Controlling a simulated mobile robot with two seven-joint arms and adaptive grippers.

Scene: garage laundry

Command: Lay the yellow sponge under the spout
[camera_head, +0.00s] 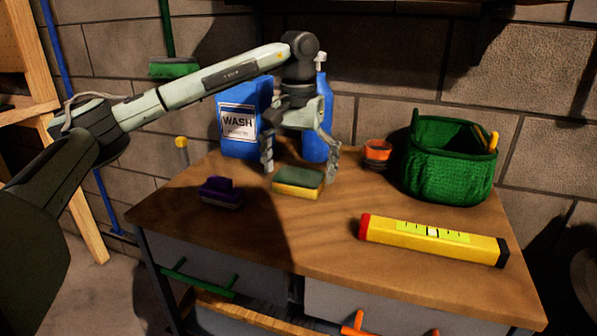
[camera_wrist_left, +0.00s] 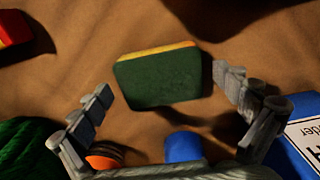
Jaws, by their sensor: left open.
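The yellow sponge (camera_head: 298,190), with a dark green top, lies flat on the wooden table near its back. My left gripper (camera_head: 300,168) is open above it, with one finger to each side. In the left wrist view the sponge (camera_wrist_left: 160,80) lies between the spread fingers of the gripper (camera_wrist_left: 163,85), with gaps on both sides. A blue WASH container (camera_head: 238,140) and a blue bottle (camera_head: 325,95) stand behind the sponge, the bottle partly hidden by my gripper. I cannot make out a spout clearly. My right gripper is not in view.
A purple brush (camera_head: 221,192) lies left of the sponge. An orange cup (camera_head: 377,153) and a green basket (camera_head: 447,160) stand to the right. A yellow level (camera_head: 432,240) lies at the front right. The front middle of the table (camera_head: 310,235) is clear.

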